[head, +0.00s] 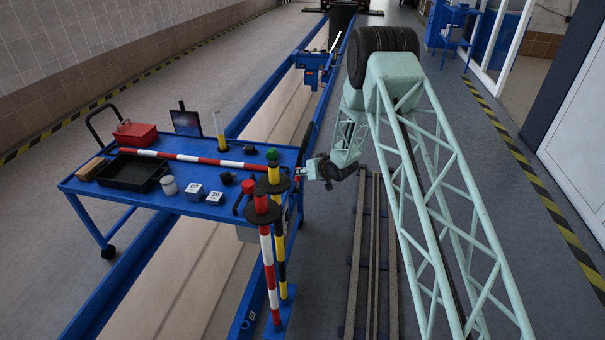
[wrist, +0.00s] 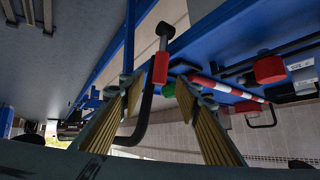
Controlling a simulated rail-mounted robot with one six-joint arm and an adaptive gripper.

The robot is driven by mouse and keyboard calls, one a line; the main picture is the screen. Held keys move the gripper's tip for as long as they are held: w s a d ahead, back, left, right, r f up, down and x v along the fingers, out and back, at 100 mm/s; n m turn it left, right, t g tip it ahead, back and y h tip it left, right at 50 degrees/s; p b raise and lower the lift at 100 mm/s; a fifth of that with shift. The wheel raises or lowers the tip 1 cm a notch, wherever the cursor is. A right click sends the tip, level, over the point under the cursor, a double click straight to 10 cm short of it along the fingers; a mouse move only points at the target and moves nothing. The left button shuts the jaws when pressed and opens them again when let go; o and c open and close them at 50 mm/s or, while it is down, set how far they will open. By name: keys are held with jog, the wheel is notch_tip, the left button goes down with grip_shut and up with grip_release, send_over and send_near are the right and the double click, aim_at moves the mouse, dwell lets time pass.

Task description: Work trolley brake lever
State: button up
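The blue work trolley (head: 130,205) stands at left in the head view; part of its blue frame also shows in the wrist view (wrist: 225,35). My gripper (head: 301,174) is at the trolley's right end. In the wrist view my gripper (wrist: 160,82) is open, one ribbed finger on each side. A lever-like part with a red sleeve (wrist: 160,68) and a dark end shows between or just beyond the fingertips; I cannot tell whether they touch it. A black curved bar (wrist: 146,110) runs between the fingers. The wrist picture looks upside down.
A red-and-white post (head: 267,255) and a yellow-and-black post (head: 280,250) stand in front of the trolley's right end. A red box (head: 135,134), a black tray (head: 132,172) and small items lie on top. Rails (head: 375,260) run along the floor below my arm.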

jog(key=shift+v, duration=1.4)
jog(key=shift+c, duration=0.2)
